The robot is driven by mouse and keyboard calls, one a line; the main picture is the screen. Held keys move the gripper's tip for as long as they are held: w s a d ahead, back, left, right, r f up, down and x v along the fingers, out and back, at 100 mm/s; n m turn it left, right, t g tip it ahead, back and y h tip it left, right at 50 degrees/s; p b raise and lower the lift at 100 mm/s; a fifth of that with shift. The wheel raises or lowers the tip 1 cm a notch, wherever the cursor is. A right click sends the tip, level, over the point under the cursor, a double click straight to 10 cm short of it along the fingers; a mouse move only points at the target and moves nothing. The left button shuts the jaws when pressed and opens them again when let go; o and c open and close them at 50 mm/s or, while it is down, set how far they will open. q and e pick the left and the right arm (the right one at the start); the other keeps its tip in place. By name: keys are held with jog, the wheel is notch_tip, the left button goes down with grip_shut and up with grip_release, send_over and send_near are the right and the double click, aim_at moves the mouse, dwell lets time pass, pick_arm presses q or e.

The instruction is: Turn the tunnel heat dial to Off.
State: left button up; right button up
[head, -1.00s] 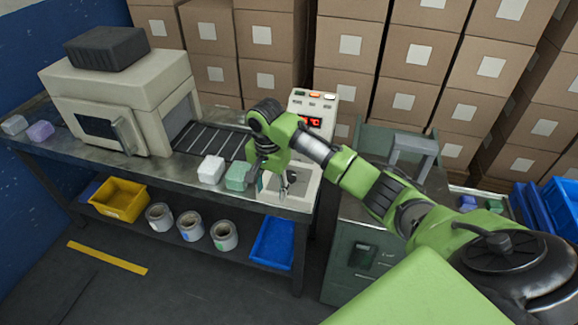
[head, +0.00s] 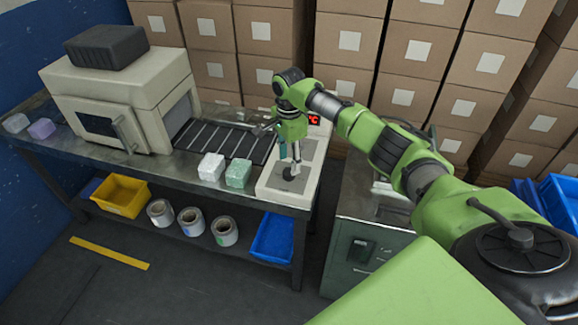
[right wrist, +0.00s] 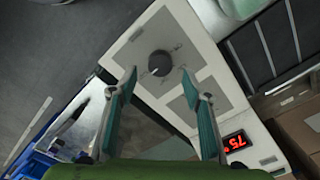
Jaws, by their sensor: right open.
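The round black dial (right wrist: 160,63) sits on the light top panel of a control box (head: 283,197) at the right end of the bench. It also shows in the head view (head: 290,174), partly covered by my right gripper. Small marks surround the dial, too small to read, and I cannot tell its setting. My right gripper (right wrist: 160,84) is open and empty, its fingertips pointing down above the panel, on either side of the dial. I cannot tell whether they touch anything. A red lit display (right wrist: 235,141) on the box seems to read 75. My left gripper is not in view.
The tunnel housing (head: 125,95) stands left on the bench (head: 160,178), with a dark roller conveyor (head: 220,137) leading from it to the box. White (head: 211,167) and green (head: 238,173) blocks sit close left of the box. Stacked cartons (head: 345,42) fill the back.

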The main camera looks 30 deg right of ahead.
aim_at(289, 172)
jog(key=shift+f, duration=2.05)
